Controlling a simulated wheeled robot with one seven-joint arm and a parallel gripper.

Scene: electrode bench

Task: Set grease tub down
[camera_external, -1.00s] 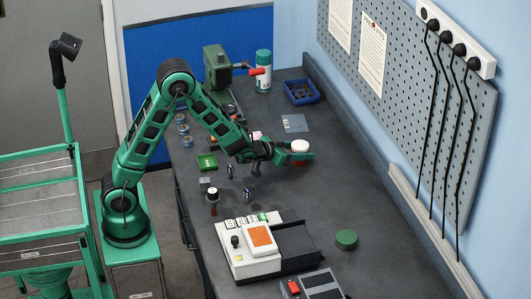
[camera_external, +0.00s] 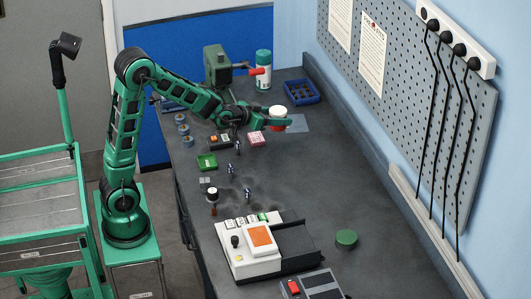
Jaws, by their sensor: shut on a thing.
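The tub is over the far part of the dark bench (camera_external: 330,190), at the left edge of a flat blue-grey sheet (camera_external: 298,123). I cannot tell from this view whether its bottom touches the surface. The fingers hide part of the tub's side.
A blue compartment tray (camera_external: 301,91) and a spray can (camera_external: 263,70) stand behind the tub. A pink-red box (camera_external: 257,139) lies nearer. A white device with an orange panel (camera_external: 258,242) and a green disc (camera_external: 346,239) are at the front. The right middle of the bench is clear.

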